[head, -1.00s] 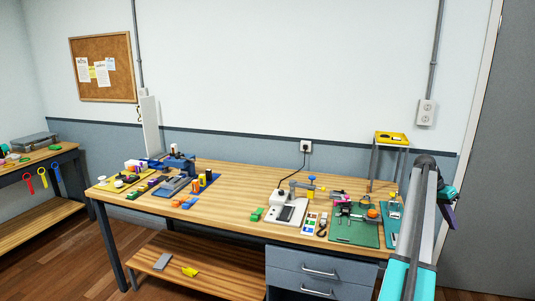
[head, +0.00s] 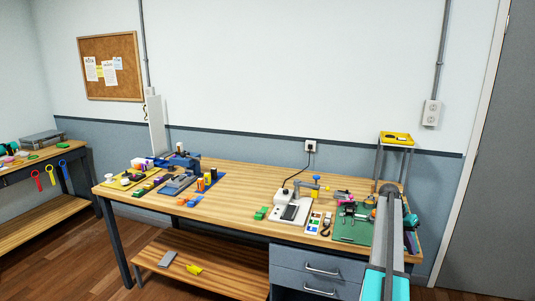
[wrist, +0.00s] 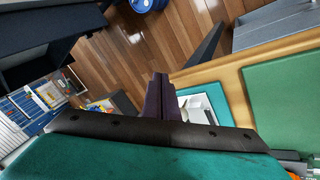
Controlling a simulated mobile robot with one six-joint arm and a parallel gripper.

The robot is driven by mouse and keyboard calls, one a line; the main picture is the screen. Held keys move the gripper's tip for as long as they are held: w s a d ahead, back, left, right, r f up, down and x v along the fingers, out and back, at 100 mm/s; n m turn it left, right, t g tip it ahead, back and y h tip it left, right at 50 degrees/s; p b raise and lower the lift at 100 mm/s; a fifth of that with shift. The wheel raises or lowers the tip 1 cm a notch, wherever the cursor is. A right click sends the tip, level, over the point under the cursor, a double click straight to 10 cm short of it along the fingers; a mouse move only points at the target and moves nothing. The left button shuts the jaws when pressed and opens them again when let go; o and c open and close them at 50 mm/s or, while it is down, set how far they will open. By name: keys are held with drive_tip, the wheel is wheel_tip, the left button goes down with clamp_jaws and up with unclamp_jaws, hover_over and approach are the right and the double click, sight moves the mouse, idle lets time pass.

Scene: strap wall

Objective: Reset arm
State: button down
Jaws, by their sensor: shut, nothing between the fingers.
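My gripper (wrist: 160,90) shows in the wrist view with its dark purple fingers together and nothing between them. Beyond the fingers lie wooden floor and the bench edge. In the head view my arm rises at the lower right, in front of the bench's right end. The gripper's fingers are mostly hidden there behind the arm link; a bit of purple (head: 409,241) shows beside it.
The wooden bench (head: 240,188) carries a green mat (head: 350,232), a white device (head: 290,208) and a yellow mat (head: 118,185). A yellow tray (head: 396,138) stands on a stand behind. A blue drum (wrist: 148,4) stands on the floor. The bench's middle is fairly clear.

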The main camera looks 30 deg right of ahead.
drive_tip(key=w+a+f+n, duration=0.2)
drive_tip(key=w+a+f, duration=0.2)
drive_tip(key=a+f, duration=0.5)
drive_tip(key=w+a+f+n, duration=0.35)
drive_tip(key=a+f, duration=0.35)
drive_tip(key=a, duration=0.4)
drive_tip(key=a+f+n+y, duration=0.1)
drive_tip(key=a+f+n, duration=0.1)
drive_tip(key=a+f, duration=0.6)
drive_tip(key=a+f+n+y, duration=0.15)
drive_tip(key=a+f, duration=0.25)
drive_tip(key=a, duration=0.9)
drive_tip(key=s+a+f+n, duration=0.2)
drive_tip(key=s+a+f, duration=0.25)
drive_tip(key=a, duration=0.55)
drive_tip(key=s+a+f+n, duration=0.2)
drive_tip(key=s+a+f, duration=0.25)
drive_tip(key=a, duration=0.45)
drive_tip(key=s+a+f+n+g, duration=0.1)
drive_tip(key=s+a+f+n, duration=0.2)
drive_tip(key=s+a, duration=1)
drive_tip(key=shift+s+a+n+y, duration=0.3)
drive_tip(key=shift+s+n+y, duration=0.25)
drive_tip(key=shift+s, duration=0.7)
